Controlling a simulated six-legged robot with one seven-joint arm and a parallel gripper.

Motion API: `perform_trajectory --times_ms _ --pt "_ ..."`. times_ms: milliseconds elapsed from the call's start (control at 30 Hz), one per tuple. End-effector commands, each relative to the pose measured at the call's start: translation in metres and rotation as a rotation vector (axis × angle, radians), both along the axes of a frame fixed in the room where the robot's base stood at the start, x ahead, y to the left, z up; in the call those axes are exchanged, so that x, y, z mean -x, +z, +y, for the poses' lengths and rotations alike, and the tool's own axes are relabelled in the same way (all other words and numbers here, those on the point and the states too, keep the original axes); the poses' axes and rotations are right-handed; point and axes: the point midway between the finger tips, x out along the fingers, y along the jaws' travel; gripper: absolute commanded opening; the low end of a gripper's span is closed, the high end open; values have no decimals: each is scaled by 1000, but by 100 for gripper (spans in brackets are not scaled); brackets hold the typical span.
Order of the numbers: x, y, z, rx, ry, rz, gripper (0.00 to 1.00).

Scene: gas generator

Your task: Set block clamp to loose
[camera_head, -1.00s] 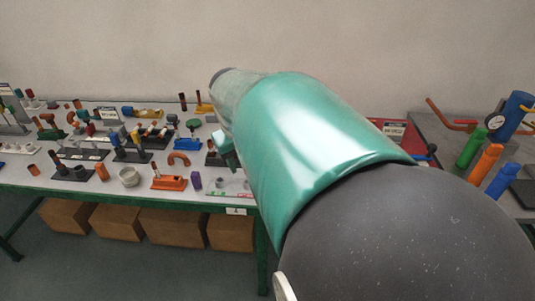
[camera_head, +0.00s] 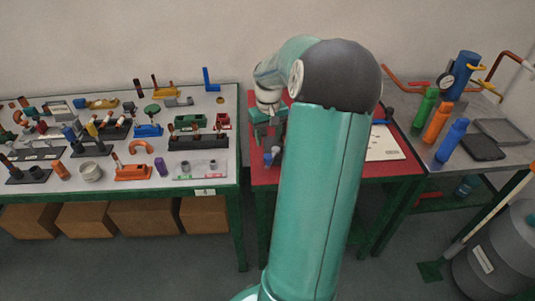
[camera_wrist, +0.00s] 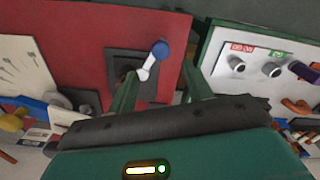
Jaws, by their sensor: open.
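A dark square base (camera_wrist: 128,64) on the red table carries a white lever (camera_wrist: 150,66) with a blue ball knob (camera_wrist: 161,50); it looks like the block clamp, though its marking is not readable. My gripper (camera_wrist: 160,70) is open, its two green fingers spread on either side of the lever in the wrist view. I cannot tell whether either finger touches it. In the head view my gripper (camera_head: 268,135) hangs over the left part of the red table, with the blue knob (camera_head: 271,157) just below it. My arm hides much of that table.
The red table (camera_head: 405,182) also holds a white panel (camera_head: 384,143). A crowded grey table (camera_head: 222,150) stands left. A metal bench (camera_head: 488,165) with coloured bottles stands right. A grey tank (camera_head: 500,255) is at the lower right.

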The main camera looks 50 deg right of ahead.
Motion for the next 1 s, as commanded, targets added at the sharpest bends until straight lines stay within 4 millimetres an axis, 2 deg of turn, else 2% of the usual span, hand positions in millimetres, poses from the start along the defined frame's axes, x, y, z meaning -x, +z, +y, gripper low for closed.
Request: perform_trajectory --times_ms 200,400,533,800,1000 --pt "0 -45 2 -3 1 2 50" --pt "-1 -73 2 -2 3 1 50" --pt "-1 -81 1 1 1 0 50" --pt "-1 -82 1 2 2 0 50" --pt "-1 -82 1 1 2 0 11"
